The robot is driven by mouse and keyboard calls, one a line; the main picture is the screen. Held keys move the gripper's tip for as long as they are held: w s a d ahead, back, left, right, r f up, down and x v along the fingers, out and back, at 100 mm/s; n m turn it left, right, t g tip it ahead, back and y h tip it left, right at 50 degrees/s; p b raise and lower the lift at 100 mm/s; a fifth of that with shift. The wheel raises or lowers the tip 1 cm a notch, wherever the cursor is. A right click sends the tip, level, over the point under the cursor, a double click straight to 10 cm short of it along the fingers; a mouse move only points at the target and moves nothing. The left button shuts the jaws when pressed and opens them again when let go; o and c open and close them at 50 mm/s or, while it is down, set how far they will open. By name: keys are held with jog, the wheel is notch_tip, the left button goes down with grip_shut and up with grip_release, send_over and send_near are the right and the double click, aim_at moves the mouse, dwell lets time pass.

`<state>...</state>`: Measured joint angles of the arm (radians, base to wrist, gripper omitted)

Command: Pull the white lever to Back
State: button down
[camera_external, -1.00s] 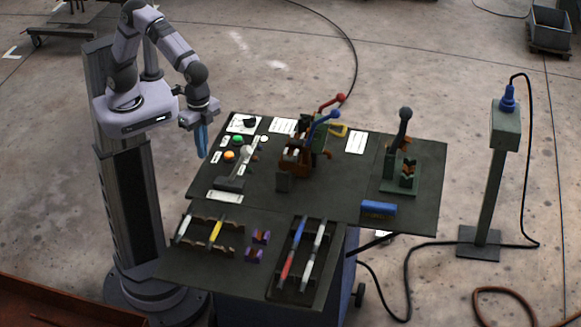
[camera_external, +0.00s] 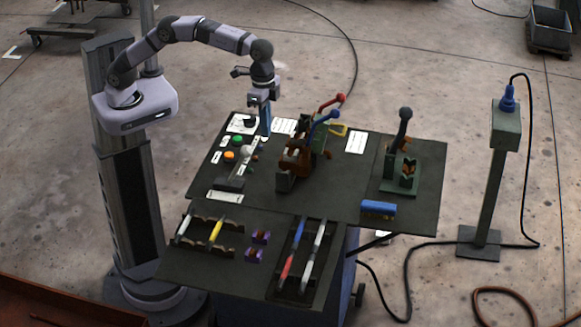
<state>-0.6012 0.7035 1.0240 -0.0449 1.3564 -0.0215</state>
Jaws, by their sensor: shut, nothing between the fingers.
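The white lever (camera_external: 245,152) stands on the left part of the dark bench, above a dark slotted base (camera_external: 231,182), and leans toward the back of the bench. A white label plate lies at the front of that base; I cannot read its text. My gripper (camera_external: 265,133) points down with its blue fingers shut and empty. In the picture it is above and a little right of the lever's knob, near the back edge of the bench. The fingertips look apart from the lever, though the exact depth gap is hard to tell.
Green (camera_external: 238,140) and orange (camera_external: 229,155) buttons sit left of the lever. The brown drum unit with red (camera_external: 330,100) and blue (camera_external: 325,117) handles stands close on the right. A black-knobbed lever (camera_external: 404,115) is further right. Racks of coloured rods occupy the front shelf.

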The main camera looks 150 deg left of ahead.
notch_tip(320, 180, down, 8)
jog(key=s+d+p, duration=0.2)
jog(key=p, duration=0.2)
jog(key=shift+s+f, duration=0.15)
jog(key=shift+f, duration=0.1)
jog(key=shift+s+d, duration=0.1)
jog(key=shift+d, duration=0.1)
jog(key=shift+s, duration=0.1)
dwell(0.5)
